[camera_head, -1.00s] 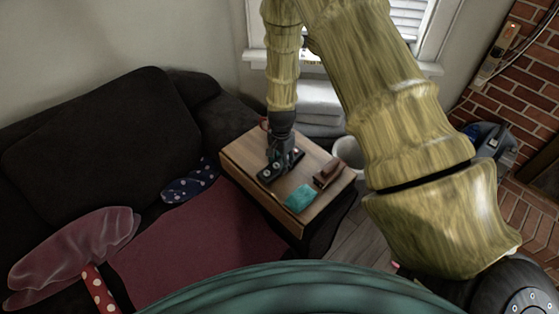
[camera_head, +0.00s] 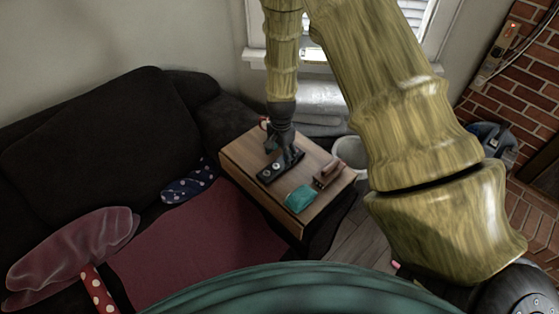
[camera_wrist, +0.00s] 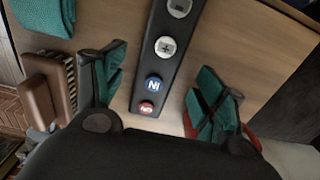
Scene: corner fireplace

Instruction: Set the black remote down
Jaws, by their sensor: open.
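The black remote (camera_head: 275,171) lies flat on the small wooden side table (camera_head: 238,157). In the wrist view the remote (camera_wrist: 170,50) runs up from my gripper, with white, blue and red round buttons showing. My gripper (camera_head: 285,158) is just over the remote in the head view. In the wrist view its two teal-padded fingers (camera_wrist: 158,108) stand apart on either side of the remote's near end, with bare wood showing between each finger and the remote. The gripper is open and holds nothing.
A teal cloth-like item (camera_head: 300,198) and a brown brush (camera_head: 328,173) lie on the table close to the remote. A white bin (camera_head: 349,150) stands behind the table at right. A dark sofa (camera_head: 100,140) with a red blanket (camera_head: 200,240) is at left.

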